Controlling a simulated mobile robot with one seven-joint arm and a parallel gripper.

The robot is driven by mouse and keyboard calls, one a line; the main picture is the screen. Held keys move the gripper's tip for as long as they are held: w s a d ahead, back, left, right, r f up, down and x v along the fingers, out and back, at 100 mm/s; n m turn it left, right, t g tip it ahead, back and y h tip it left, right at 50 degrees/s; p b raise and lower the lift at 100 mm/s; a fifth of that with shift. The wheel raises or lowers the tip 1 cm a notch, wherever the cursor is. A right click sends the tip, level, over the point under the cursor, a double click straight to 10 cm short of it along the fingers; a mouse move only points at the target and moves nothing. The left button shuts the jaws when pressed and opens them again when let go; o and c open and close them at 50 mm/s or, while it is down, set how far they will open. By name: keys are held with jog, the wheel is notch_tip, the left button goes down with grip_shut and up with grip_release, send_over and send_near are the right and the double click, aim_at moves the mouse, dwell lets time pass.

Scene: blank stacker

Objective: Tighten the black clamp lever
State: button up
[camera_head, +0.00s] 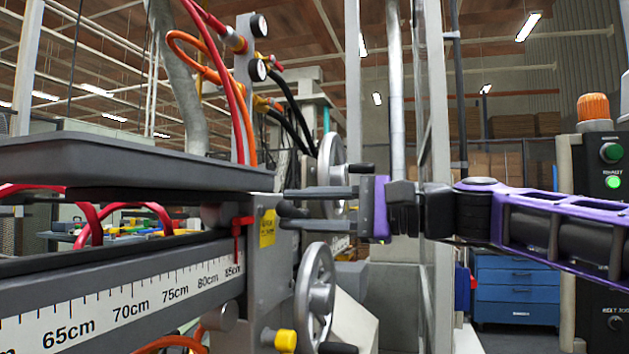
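The black clamp lever (291,209) is a short dark handle on the grey end block of the machine, near the picture's middle. My gripper (286,208) comes in from the right, with its two dark fingers pointing left, one above the other. The fingers are apart, with a clear gap between them. The lever's end appears between the two fingertips. I cannot tell whether either finger touches it. The lever's root is partly hidden by the fingertips and the block.
A silver handwheel (316,290) stands below my gripper, and another handwheel (331,165) stands behind the fingers. A grey tray (130,162) overhangs the ruled rail (130,309).

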jog(key=shift+w+d+r+m+p, duration=0.15)
jog(key=shift+r+m+p, duration=0.4)
jog(key=shift+m+p, duration=0.6)
jog(key=shift+w+d+r+m+p, duration=0.15)
jog(key=shift+r+m+p, duration=0.5)
jog(key=shift+p, duration=0.85)
jog(key=w+d+r+m+p, duration=0.1)
jog(key=w+m+p, duration=0.35)
jog(key=m, duration=0.65)
jog(key=v, duration=0.9)
jog(key=shift+s+d, duration=0.15)
jog(key=shift+r, duration=0.15)
jog(key=s+a+f+n+h, duration=0.2)
jog(key=s+f+n+h, duration=0.6)
jog(key=s+f+n, duration=0.5)
jog(key=s+d+f+n+h, duration=0.2)
jog(key=f+n+h, duration=0.2)
jog(key=f, duration=0.3)
jog(key=s+d+f+n+h, duration=0.2)
jog(key=s+f+n+h, duration=0.1)
jog(key=f+n+h, duration=0.2)
notch_tip(320, 180, down, 3)
jog(key=shift+s+d+r+n+g, duration=0.25)
jog(key=shift+s+d+n+g, duration=0.05)
jog(key=shift+d, duration=0.05)
